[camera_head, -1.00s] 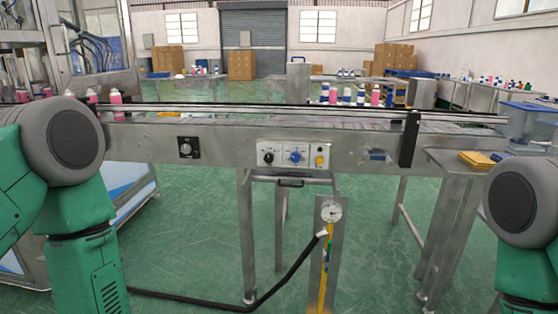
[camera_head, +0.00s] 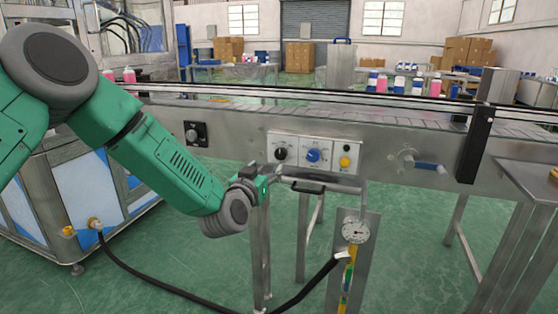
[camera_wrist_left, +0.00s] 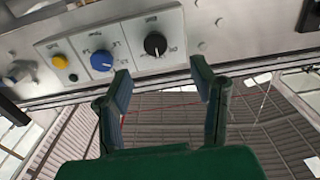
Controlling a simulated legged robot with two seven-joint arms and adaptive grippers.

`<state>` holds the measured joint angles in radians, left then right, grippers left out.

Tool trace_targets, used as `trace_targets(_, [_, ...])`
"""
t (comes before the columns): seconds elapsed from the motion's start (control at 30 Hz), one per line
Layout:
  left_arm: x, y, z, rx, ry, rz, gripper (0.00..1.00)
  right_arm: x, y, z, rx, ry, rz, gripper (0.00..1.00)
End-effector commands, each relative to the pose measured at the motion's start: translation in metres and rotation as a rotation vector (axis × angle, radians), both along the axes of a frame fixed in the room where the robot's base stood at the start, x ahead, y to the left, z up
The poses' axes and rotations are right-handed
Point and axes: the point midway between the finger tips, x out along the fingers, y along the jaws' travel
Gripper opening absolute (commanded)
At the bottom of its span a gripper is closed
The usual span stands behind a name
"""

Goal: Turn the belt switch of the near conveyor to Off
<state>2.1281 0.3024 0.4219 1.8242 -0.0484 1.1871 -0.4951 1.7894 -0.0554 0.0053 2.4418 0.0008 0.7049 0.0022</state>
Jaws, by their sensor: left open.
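The near conveyor (camera_head: 380,168) crosses the head view. Its front carries a light panel with a black knob (camera_head: 280,153), a blue knob (camera_head: 313,155) and a yellow button (camera_head: 345,161). A separate dark rotary switch (camera_head: 196,133) sits further left. My left gripper (camera_head: 268,174) is just below and left of the panel. In the left wrist view, inverted, its open, empty fingers (camera_wrist_left: 160,78) point at the panel, with the black knob (camera_wrist_left: 155,44) beyond the gap and the blue knob (camera_wrist_left: 101,60) beside it. My right gripper is out of view.
A gauge (camera_head: 356,230) on a post stands below right, with a black hose. A blue-handled valve (camera_head: 425,165) is right of the panel. A metal side table (camera_head: 530,180) stands at right.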

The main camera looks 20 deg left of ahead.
Motion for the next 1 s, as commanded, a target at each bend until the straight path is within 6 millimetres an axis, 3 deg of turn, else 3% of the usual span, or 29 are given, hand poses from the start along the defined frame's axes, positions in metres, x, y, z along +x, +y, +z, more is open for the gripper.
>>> trace_targets(0.2, [0.047,-0.004,-0.002,0.002,-0.001,-0.001,0.51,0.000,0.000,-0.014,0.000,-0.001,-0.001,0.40])
trace_targets(0.4, [0.076,-0.004,-0.002,0.001,0.000,-0.002,0.51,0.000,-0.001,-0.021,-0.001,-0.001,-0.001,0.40])
trace_targets(0.6, [0.088,-0.004,-0.001,0.000,0.001,-0.002,0.51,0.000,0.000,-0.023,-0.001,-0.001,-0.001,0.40])
trace_targets(0.87, [0.089,-0.005,0.000,0.001,0.002,-0.003,0.51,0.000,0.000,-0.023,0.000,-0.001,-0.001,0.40])
trace_targets(0.9, [0.089,-0.005,0.000,0.001,0.002,-0.003,0.44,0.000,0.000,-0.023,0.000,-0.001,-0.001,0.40])
trace_targets(1.0, [0.089,-0.005,0.000,0.002,0.002,-0.002,0.09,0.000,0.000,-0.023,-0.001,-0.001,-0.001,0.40])
